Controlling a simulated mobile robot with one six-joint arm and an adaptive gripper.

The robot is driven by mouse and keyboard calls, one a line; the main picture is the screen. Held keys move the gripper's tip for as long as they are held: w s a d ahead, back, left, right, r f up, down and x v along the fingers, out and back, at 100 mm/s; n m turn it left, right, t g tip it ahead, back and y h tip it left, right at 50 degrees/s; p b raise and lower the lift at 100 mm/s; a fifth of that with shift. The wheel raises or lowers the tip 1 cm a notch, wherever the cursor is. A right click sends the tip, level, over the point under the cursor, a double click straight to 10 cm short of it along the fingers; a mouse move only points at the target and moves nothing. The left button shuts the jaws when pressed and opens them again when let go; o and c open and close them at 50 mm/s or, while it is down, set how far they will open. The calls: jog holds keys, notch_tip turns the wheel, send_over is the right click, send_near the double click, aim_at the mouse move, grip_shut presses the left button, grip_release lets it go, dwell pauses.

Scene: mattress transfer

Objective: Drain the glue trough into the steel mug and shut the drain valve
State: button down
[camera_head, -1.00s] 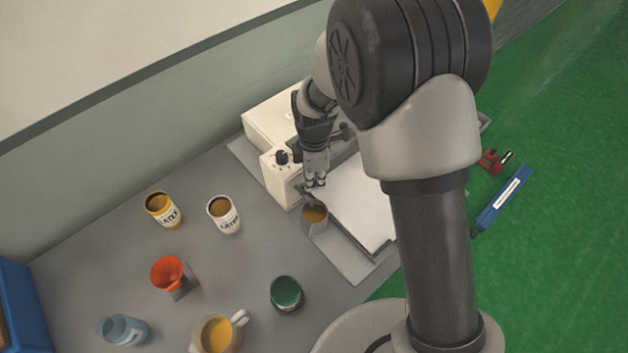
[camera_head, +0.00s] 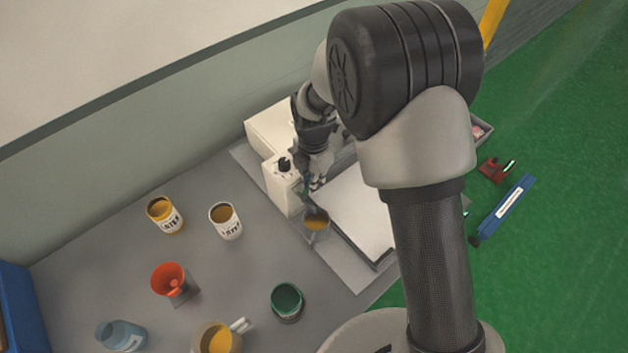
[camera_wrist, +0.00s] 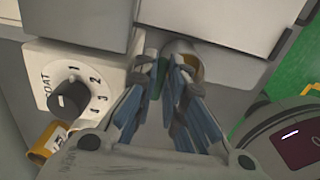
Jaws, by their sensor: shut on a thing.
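The steel mug (camera_head: 317,235) stands at the near side of the white gluing machine (camera_head: 281,190) with amber glue visible inside. Part of the mug (camera_wrist: 183,48) also shows in the wrist view, just beyond my fingers. My gripper (camera_head: 315,184) is low at the machine's near corner, above and behind the mug. In the wrist view, my gripper (camera_wrist: 167,66) has its fingers around a small green part, which looks like the drain valve handle (camera_wrist: 153,76). The fingers hide most of it. The valve's outlet and the inside of the trough are hidden.
A numbered COAT dial (camera_wrist: 68,97) is left of my fingers. Two latex tins (camera_head: 163,217) (camera_head: 227,223), a red funnel (camera_head: 168,281), a green tin (camera_head: 287,303), an amber-filled jug (camera_head: 216,341) and a blue-grey container (camera_head: 121,335) stand on the grey bench (camera_head: 110,255).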

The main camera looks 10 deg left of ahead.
dwell(0.3)
jog(key=c, duration=1.7)
grip_release()
jog(key=shift+o, duration=0.2)
notch_tip(320, 180, up, 8)
jog(key=shift+r, duration=0.1)
jog(key=shift+s, duration=0.1)
